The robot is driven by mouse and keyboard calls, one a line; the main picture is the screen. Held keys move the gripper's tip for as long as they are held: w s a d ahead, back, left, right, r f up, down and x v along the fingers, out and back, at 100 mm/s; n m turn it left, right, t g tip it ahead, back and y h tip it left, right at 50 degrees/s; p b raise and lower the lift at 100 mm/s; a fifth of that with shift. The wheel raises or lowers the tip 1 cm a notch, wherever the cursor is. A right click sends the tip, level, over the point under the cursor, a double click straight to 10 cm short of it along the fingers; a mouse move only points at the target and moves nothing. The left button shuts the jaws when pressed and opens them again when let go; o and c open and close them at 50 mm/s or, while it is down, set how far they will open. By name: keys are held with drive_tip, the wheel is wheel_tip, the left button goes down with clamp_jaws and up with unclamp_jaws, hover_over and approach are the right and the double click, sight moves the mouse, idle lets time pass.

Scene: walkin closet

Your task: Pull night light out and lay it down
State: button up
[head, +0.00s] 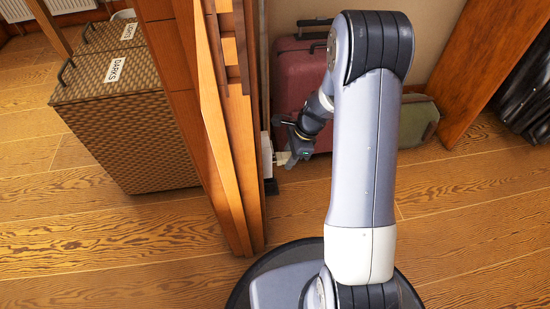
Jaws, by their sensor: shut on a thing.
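My gripper (287,152) is at the end of my arm, low beside the inner side of a wooden panel and in front of the red suitcase. It is shut on a small pale piece, seemingly the night light (282,158), of which only a little shows. A white fixture (267,155) sits close behind it along the panel's edge. At this size I cannot tell whether the night light is still touching that fixture. My arm hides part of the area to the right.
The red suitcase (300,85) stands against the back wall, with a green bag (417,122) beside it. The wooden panel (222,150) rises close on the left. Wicker hampers (125,130) stand beyond it. Dark garments (530,90) hang at right. The wooden floor (470,205) is clear at right.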

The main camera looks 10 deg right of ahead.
drive_tip(key=shift+d+p, duration=0.3)
drive_tip(key=shift+d, duration=1.3)
drive_tip(key=shift+r, duration=0.1)
